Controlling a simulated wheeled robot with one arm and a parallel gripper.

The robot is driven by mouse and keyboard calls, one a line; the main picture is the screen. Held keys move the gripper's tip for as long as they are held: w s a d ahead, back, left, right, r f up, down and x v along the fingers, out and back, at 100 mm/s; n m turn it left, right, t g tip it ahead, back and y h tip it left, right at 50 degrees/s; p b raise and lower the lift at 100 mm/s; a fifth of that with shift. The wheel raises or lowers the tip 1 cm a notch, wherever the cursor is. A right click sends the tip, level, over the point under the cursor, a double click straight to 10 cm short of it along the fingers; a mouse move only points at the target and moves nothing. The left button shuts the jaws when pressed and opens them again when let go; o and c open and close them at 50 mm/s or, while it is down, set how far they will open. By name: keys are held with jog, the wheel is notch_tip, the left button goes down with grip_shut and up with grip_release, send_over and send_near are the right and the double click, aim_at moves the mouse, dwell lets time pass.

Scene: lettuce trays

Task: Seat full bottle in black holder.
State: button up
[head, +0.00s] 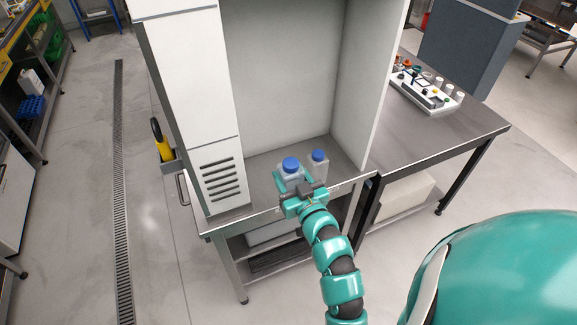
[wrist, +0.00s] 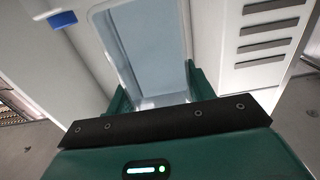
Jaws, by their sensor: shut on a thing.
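A clear bottle with a blue cap (head: 290,166) stands near the front edge of the white cabinet's work surface. My gripper (head: 303,193) is at its near side, shut on it. In the wrist view the pale blue bottle body (wrist: 150,50) lies between the two green fingers (wrist: 157,95). A second blue-capped bottle (head: 319,160) stands just behind and to the right of it; its blue cap also shows in the wrist view (wrist: 62,20). I cannot tell how full either bottle is. I cannot make out a black holder for certain.
The white cabinet (head: 190,80) has side walls close around the bottles and a vented panel (head: 222,180) at left. A steel table (head: 440,135) at right bears a white tray (head: 432,104) of small items. A yellow-handled tool (head: 162,142) hangs at the cabinet's left side.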

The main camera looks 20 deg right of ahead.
aim_at(291, 163)
jog(key=shift+s+r+p, duration=0.1)
jog(key=shift+r+p, duration=2.95)
jog(key=shift+r, duration=0.1)
jog(key=shift+f, duration=0.15)
